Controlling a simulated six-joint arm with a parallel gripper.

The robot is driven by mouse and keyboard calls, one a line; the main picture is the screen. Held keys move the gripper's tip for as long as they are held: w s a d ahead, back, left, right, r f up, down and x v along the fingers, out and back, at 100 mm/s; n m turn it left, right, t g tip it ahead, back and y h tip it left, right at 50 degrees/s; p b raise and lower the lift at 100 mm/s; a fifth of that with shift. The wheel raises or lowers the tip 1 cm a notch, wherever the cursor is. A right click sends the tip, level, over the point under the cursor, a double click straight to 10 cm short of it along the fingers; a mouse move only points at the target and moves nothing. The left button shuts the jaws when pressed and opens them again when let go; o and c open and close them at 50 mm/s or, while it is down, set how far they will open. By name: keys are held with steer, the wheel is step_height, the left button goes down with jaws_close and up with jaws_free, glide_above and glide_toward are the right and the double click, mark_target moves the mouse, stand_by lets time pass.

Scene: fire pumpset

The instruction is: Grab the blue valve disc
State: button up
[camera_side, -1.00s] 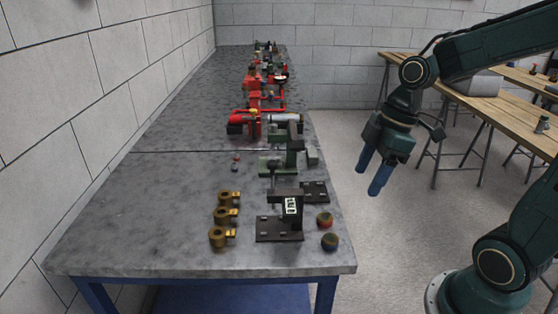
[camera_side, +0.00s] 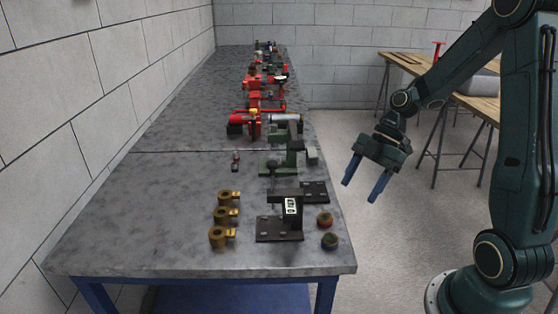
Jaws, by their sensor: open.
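My gripper (camera_side: 359,192) is open and empty, with its two blue fingers pointing down. It appears in the air over the floor to the right of the grey bench. Two small round pieces lie near the bench's right front edge: one with a red top (camera_side: 324,219) and one with a dark bluish-green body (camera_side: 329,241). Two tiny pieces, one reddish (camera_side: 236,157) and one dark bluish (camera_side: 235,168), lie near the bench's middle. I cannot tell for certain which of these is the blue valve disc. My gripper appears clear of all of them.
Several brass fittings (camera_side: 223,214) stand in a column at the front left of a dark bracket (camera_side: 291,212). Green parts (camera_side: 288,155) and red pump parts (camera_side: 255,120) line the bench behind. The bench's left side is clear. Wooden tables (camera_side: 480,98) stand at the back right.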

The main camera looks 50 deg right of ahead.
glide_toward(330, 238)
steer(key=shift+x, duration=1.65)
steer(key=shift+d+f, duration=0.15)
steer(key=shift+f, duration=0.05)
steer(key=shift+x, duration=2.5)
steer(key=shift+r, duration=0.1)
steer(key=c, duration=1.2)
steer(key=shift+r, duration=0.15)
step_height(330, 238, up, 20)
